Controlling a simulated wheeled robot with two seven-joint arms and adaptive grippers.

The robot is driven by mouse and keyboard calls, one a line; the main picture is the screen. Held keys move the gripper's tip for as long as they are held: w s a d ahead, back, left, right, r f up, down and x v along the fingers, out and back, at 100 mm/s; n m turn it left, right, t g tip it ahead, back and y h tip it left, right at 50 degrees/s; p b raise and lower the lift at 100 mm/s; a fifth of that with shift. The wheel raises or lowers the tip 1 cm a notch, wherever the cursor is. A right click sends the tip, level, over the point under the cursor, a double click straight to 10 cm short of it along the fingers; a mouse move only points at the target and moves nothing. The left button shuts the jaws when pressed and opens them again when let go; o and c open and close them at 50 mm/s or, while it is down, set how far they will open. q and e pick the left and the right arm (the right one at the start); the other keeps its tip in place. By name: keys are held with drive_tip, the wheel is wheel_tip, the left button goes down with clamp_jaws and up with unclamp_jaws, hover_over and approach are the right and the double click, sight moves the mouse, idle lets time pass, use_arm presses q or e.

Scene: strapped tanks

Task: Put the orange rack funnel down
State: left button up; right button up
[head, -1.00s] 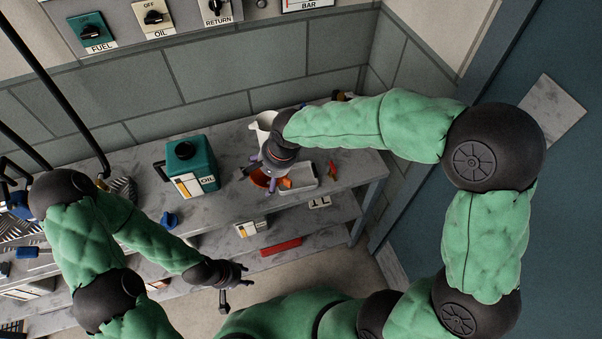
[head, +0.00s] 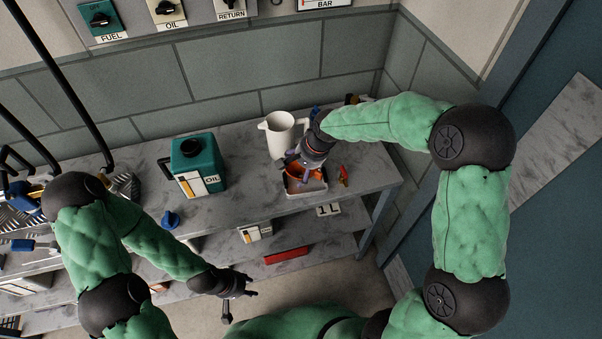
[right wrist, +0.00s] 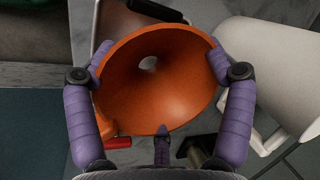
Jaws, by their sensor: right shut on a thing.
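The orange funnel (head: 298,170) is in my right gripper (head: 308,160), at the right part of the bench. In the right wrist view the purple fingers grip the wide rim of the funnel (right wrist: 150,95) from its sides, and its bore faces the camera. In the head view the funnel is over or inside a shallow pale tray (head: 318,189); I cannot tell whether it touches the tray floor. My left gripper (head: 243,286) is empty, its fingers spread, in front of the bench and far from the funnel.
A white jug (head: 282,138) stands close behind the tray. A small red and orange item (head: 343,176) lies to the tray's right. A green oil can (head: 197,167) and a small blue funnel-like piece (head: 170,219) stand to the left. The bench between can and tray is clear.

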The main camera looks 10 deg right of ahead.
sight(313, 172)
use_arm(q)
drive_tip(key=shift+f, duration=0.55)
use_arm(e)
drive_tip(key=shift+f, duration=0.85)
drive_tip(key=shift+f+b, duration=0.15)
drive_tip(key=shift+b, duration=0.15)
drive_tip(key=o, duration=1.2)
use_arm(q)
wheel_tip(313, 172, up, 5)
drive_tip(key=p, duration=0.4)
drive_tip(key=shift+f+p, duration=0.2)
drive_tip(key=shift+p, duration=0.2)
use_arm(e)
drive_tip(key=v, duration=1.2)
